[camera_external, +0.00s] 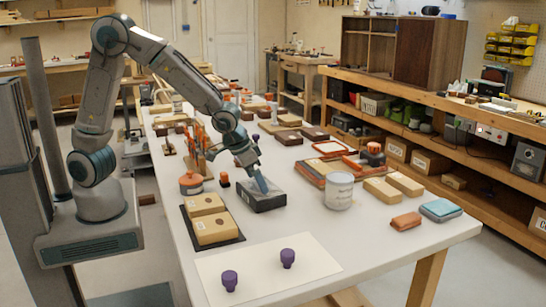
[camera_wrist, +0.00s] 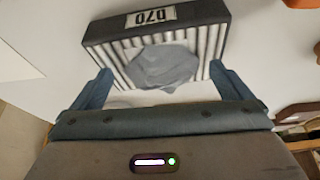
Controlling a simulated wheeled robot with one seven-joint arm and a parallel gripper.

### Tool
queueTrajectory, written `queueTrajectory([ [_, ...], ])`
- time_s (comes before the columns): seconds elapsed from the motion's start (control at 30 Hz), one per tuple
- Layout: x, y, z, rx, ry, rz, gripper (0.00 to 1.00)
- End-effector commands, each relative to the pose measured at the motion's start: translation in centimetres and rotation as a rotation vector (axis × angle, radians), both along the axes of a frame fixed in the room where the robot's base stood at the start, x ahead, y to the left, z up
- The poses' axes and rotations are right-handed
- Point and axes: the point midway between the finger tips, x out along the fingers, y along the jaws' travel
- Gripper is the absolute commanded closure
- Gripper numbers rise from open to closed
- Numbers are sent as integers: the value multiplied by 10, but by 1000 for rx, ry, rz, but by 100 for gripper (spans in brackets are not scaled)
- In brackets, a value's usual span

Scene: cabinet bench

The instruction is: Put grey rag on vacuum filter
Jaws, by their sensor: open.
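The vacuum filter (camera_wrist: 205,25) is a dark box with white pleats on top and a white label reading 070, upside down in the wrist view. In the external view the dark box (camera_external: 268,203) stands on the white table under my gripper (camera_external: 262,184). The grey rag (camera_wrist: 165,66) lies crumpled on the middle of the pleats. My gripper (camera_wrist: 160,68) is open, with one blue finger on each side of the rag and apart from it. In the external view the arm and gripper hide the rag.
Two tan boxes on a dark mat (camera_external: 240,238) lie to the left. A light can (camera_external: 339,192) stands to the right. Two purple knobs stand on a white sheet (camera_external: 265,270) in front.

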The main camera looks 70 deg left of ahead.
Motion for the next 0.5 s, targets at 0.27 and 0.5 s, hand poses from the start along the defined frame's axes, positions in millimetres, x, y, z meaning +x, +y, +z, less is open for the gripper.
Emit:
queueTrajectory([
  [0.27, -4, -1, 15, -2, -3, -1, 2],
  [0.5, -22, -1, 58, -3, -4, -1, 2],
])
